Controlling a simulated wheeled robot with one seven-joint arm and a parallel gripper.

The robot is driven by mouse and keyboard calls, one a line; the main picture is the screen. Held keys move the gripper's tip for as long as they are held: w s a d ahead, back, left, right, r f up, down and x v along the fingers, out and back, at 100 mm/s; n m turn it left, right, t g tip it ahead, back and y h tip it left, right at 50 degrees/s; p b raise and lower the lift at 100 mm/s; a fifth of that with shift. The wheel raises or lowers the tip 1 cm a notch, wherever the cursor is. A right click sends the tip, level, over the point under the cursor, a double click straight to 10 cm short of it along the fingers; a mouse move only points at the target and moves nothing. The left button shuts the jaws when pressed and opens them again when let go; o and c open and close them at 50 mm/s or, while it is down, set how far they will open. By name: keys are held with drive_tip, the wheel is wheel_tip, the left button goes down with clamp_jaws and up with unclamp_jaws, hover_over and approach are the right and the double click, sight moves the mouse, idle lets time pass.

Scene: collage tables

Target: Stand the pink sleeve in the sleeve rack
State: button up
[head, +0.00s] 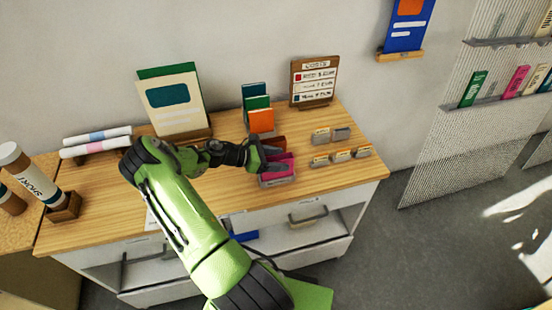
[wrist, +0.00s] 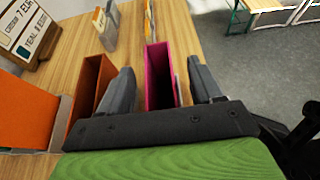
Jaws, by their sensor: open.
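The pink sleeve (head: 284,170) stands upright near the front edge of the wooden table, at a low grey holder (head: 279,182) that looks like the sleeve rack. In the wrist view the pink sleeve (wrist: 157,84) is an open-topped box between my fingers. My gripper (head: 264,160) is open, with one finger on each side of the pink sleeve. In the wrist view my gripper (wrist: 160,68) shows a gap on the left of the sleeve and a narrower one on the right. I cannot tell whether the sleeve's base is seated in a slot.
A brown-orange sleeve (wrist: 88,94) stands just left of my left finger. Orange, green and teal folders (head: 259,119) stand behind. Small card holders (head: 340,155) are to the right. A menu board (head: 314,82) and poster stand (head: 172,103) are at the back.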

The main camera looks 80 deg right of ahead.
drive_tip(key=v, duration=1.5)
drive_tip(key=shift+w+r+b, duration=0.15)
drive_tip(key=shift+w+b, duration=0.15)
drive_tip(key=shift+a, duration=0.1)
drive_tip(key=w+a+r+m+t+y, duration=0.25)
drive_tip(key=a+r+t, duration=0.35)
drive_tip(key=a, duration=0.5)
drive_tip(key=w+a+r+m+t+y, duration=0.25)
drive_tip(key=a+r+t, duration=0.3)
drive_tip(key=a, duration=0.55)
drive_tip(key=s+a+r+t+y, duration=0.1)
drive_tip(key=s+a, duration=0.3)
drive_tip(key=a, duration=0.4)
drive_tip(key=s+a+r+m+t+y+b, duration=0.1)
drive_tip(key=s+a+r+t, duration=0.3)
drive_tip(key=a, duration=0.4)
drive_tip(key=shift+s+r, duration=0.15)
drive_tip(key=shift+s, duration=0.5)
